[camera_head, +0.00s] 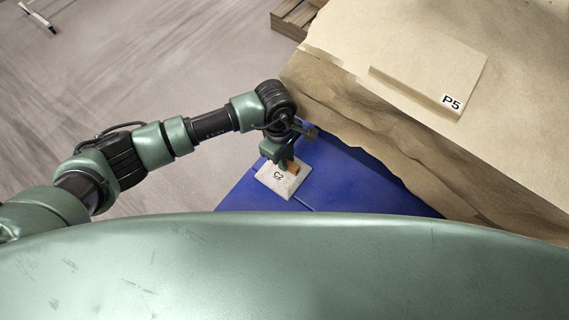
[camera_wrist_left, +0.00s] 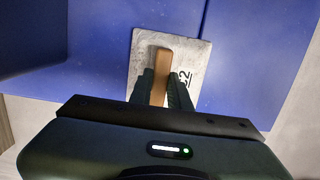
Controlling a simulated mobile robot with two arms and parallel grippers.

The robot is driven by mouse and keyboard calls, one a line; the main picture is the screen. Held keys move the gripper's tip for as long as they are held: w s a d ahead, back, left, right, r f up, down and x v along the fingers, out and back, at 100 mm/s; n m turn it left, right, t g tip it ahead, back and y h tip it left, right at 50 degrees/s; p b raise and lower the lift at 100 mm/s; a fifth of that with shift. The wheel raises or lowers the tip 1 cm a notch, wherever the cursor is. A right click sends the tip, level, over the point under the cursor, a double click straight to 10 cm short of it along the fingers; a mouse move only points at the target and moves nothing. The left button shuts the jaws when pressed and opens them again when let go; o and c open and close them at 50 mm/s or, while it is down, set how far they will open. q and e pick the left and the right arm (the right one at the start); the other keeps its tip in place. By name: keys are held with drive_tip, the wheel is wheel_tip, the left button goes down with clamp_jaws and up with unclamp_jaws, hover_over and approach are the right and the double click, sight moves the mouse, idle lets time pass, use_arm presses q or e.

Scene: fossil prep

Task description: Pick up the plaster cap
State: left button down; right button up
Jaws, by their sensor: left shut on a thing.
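The plaster cap (camera_head: 268,182) is a pale grey-white square slab marked C2 with a brown bar-shaped handle (camera_head: 292,168) on top. It is over the blue surface, and I cannot tell whether it rests on it or is slightly raised. My left gripper (camera_head: 286,163) is above the cap, shut on its handle. In the left wrist view the cap (camera_wrist_left: 196,52) shows with the two dark fingers of my left gripper (camera_wrist_left: 162,88) on either side of the handle. The gripper hides part of the slab and its label. My right gripper is not in view.
The blue surface (camera_head: 345,185) has a seam beside the cap. To the right stands a large tan, paper-like covered block (camera_head: 410,130) with a slab marked P5 (camera_head: 430,72) on top. A wooden pallet (camera_head: 294,18) is at the back. Grey floor lies left.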

use_arm(q)
drive_tip(key=shift+r, duration=0.2)
wheel_tip(320, 180, up, 4)
drive_tip(key=shift+f+p, duration=0.2)
drive_tip(key=shift+p, duration=0.85)
drive_tip(key=s+a+p, duration=0.4)
drive_tip(key=s+a, duration=0.6)
drive_tip(key=s, duration=0.4)
drive_tip(key=shift+s+a+f, duration=0.25)
drive_tip(key=shift+s+a, duration=0.05)
drive_tip(key=c, duration=2)
unclamp_jaws()
clamp_jaws()
